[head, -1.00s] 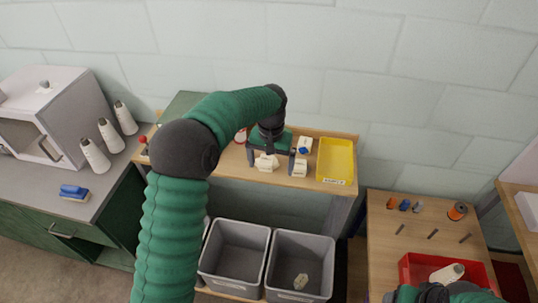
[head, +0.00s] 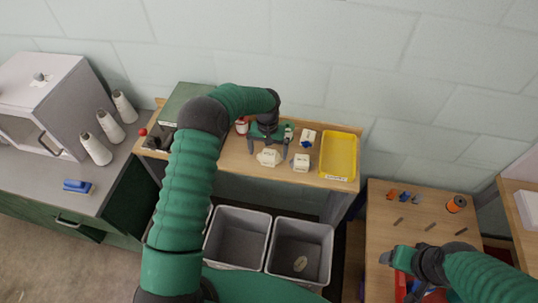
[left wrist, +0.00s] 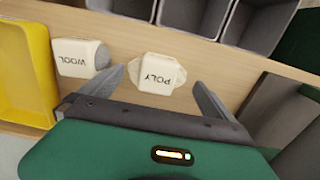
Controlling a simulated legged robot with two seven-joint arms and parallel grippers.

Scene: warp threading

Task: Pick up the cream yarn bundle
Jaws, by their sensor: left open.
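The cream yarn bundle (head: 268,158), with a white label reading POLY, lies on the wooden shelf. In the left wrist view the bundle (left wrist: 157,75) sits between the fingertips, with cream yarn showing at both sides of its label. My left gripper (head: 268,150) is open, one finger on each side of the bundle, with visible gaps to both fingers in the wrist view. My right gripper (head: 425,283) is over the right-hand table at the lower right; its fingers are too unclear to judge.
A WOOL-labelled bundle with grey yarn (head: 301,163) lies close beside the left gripper's finger. A blue-marked bundle (head: 308,138) and a yellow tray (head: 353,160) are to the right. Grey bins (head: 240,213) stand below the shelf. White cones (head: 96,149) stand at left.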

